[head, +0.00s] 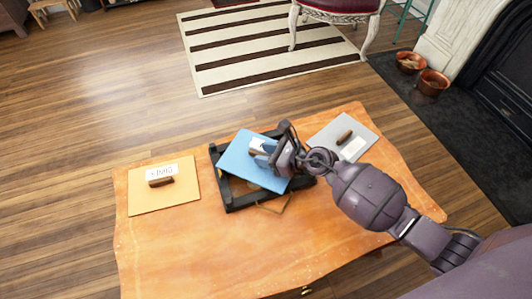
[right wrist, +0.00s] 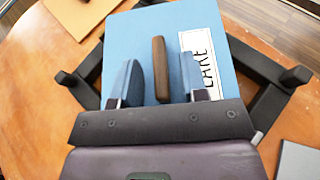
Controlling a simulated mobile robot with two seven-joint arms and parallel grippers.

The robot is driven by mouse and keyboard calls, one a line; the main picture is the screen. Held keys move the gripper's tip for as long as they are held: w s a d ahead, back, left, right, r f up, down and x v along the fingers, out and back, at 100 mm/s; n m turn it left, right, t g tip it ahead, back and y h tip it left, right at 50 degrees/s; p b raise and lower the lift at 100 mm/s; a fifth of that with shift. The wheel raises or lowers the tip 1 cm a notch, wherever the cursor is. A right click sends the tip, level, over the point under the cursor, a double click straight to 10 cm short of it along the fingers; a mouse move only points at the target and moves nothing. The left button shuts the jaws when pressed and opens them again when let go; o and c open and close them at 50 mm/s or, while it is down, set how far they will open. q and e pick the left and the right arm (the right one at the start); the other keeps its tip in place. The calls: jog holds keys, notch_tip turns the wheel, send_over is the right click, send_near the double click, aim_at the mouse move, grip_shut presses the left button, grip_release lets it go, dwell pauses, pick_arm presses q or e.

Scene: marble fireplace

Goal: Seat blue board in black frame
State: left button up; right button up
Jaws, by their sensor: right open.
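The blue board (head: 236,156) lies askew across the black frame (head: 224,188), turned relative to it, with an edge over the frame's far rim. In the right wrist view, the board (right wrist: 135,30) carries a brown handle (right wrist: 158,70) and a white label reading "LAKE" (right wrist: 207,70). The frame (right wrist: 265,68) shows beyond the board's right side. My right gripper (head: 259,151) is over the board. In the right wrist view, its open fingers (right wrist: 161,80) stand on either side of the handle, with gaps visible. My left gripper is out of view.
An orange-tan board (head: 140,195) with a handle and label lies left on the wooden table (head: 200,245). The table's front left is clear.

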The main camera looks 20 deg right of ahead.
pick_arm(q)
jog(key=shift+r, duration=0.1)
pick_arm(e)
jog(key=shift+r, duration=0.1)
jog(key=shift+w+r, duration=0.1)
jog(key=shift+r, duration=0.2)
pick_arm(q)
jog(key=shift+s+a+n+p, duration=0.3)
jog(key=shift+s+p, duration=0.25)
jog(key=shift+p, duration=0.85)
pick_arm(e)
jog(key=v, duration=1.2)
